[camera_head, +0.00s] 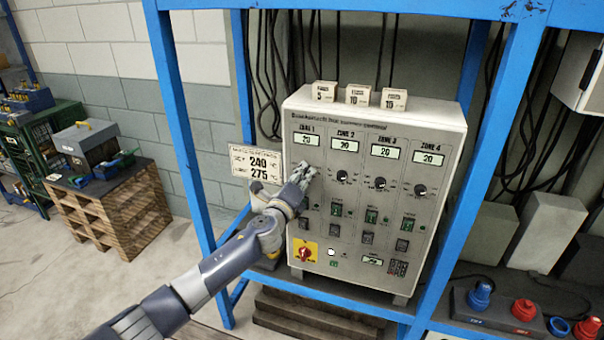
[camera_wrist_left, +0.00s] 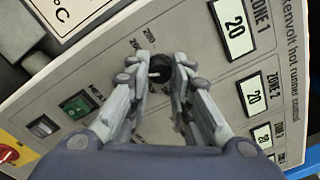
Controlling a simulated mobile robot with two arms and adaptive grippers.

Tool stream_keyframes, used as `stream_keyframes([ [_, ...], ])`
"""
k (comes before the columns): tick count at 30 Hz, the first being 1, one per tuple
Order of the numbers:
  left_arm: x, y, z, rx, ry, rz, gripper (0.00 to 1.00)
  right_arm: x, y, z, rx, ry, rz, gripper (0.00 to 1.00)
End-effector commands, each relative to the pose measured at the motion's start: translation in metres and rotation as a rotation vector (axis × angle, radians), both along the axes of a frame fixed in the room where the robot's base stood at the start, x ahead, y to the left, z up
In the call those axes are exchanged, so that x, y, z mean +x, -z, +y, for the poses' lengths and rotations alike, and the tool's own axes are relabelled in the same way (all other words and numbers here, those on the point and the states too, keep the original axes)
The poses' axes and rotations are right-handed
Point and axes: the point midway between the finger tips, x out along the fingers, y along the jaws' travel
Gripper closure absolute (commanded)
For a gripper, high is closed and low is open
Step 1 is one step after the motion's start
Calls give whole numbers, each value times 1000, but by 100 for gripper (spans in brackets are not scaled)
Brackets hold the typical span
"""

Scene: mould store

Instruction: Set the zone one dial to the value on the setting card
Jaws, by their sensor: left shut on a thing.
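The zone one dial is hidden behind my left gripper (camera_head: 306,172) in the head view. The left wrist view shows this black dial (camera_wrist_left: 160,64) between the fingertips of the left gripper (camera_wrist_left: 161,76), which is shut on it. The zone 1 display (camera_head: 306,139) above it reads 20; it also shows in the left wrist view (camera_wrist_left: 235,28). The setting card (camera_head: 256,166), left of the cabinet, shows 240 and 275 in large figures; its small print is too small to read. My right gripper is not in view.
The grey control cabinet (camera_head: 446,128) stands within a blue frame (camera_head: 174,108). Dials for zones 2 (camera_head: 342,176), 3 (camera_head: 380,183) and 4 (camera_head: 420,190) sit to the right; their displays read 20. A red rotary switch (camera_head: 305,254) is below. Small numbered blocks (camera_head: 358,95) stand on top.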

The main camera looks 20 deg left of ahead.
Motion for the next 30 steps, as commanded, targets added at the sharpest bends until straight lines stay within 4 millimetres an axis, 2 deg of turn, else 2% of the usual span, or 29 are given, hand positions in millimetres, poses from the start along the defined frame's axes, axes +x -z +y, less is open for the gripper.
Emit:
stream_keyframes([
  [10,0,2,0,150,2,-2,100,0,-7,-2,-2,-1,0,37],
  [27,0,3,0,179,1,-2,100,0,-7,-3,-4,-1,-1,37],
  [28,0,3,0,179,1,-2,75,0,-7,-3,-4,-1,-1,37],
  [30,0,3,0,179,1,-2,60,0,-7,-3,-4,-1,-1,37],
])
